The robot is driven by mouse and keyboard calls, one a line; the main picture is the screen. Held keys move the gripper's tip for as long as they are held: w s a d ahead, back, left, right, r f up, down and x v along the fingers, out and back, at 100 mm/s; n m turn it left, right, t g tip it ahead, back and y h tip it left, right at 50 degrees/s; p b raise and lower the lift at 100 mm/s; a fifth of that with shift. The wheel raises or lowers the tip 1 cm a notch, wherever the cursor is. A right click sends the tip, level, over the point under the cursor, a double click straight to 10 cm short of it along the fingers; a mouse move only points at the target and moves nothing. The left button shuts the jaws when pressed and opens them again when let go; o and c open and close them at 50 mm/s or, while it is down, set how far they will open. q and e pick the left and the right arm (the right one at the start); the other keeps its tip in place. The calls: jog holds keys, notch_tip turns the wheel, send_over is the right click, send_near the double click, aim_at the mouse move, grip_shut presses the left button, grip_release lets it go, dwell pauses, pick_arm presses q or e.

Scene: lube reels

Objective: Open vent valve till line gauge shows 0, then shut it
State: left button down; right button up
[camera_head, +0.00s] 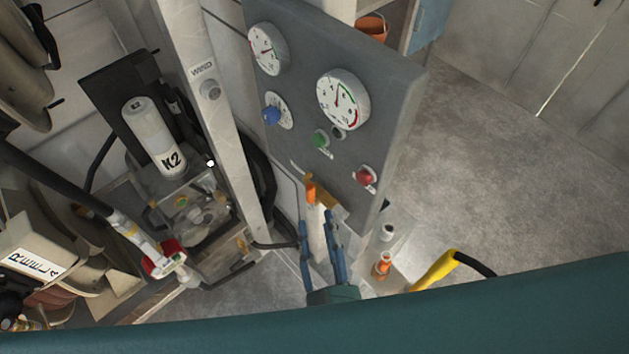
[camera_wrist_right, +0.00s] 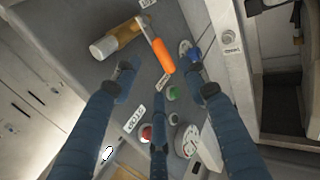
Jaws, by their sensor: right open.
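A brass valve with an orange lever handle (camera_head: 311,190) sits low on the grey panel; in the wrist view its orange handle (camera_wrist_right: 162,56) and brass body (camera_wrist_right: 122,38) show clearly. Which label belongs to it is too small to read. My left gripper is out of view.
The panel also carries a blue knob (camera_head: 271,115), a green button (camera_head: 320,139) and a red button (camera_head: 364,176). A pale post (camera_head: 207,88) and a K2 cylinder (camera_head: 155,138) stand to the left. A yellow-handled nozzle (camera_head: 434,270) is at lower right. Open floor lies right.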

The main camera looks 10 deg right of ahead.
aim_at(314, 197)
jog(key=w, duration=0.1)
jog(key=w+p, duration=0.1)
jog(key=w, duration=0.3)
jog(key=shift+a+r, duration=0.25)
jog(key=w, duration=0.1)
jog(key=w+p, duration=0.1)
jog(key=w, duration=0.1)
jog(key=shift+w+d+f, duration=0.1)
jog(key=shift+w+f, duration=0.1)
jog(key=shift+w, duration=0.35)
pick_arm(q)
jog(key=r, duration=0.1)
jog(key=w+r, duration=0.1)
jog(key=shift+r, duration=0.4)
pick_arm(e)
jog(key=shift+c, duration=0.5)
jog(key=c, duration=0.8)
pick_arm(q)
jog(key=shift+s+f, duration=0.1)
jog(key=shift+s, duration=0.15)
pick_arm(e)
jog(key=shift+f, duration=0.1)
grip_shut()
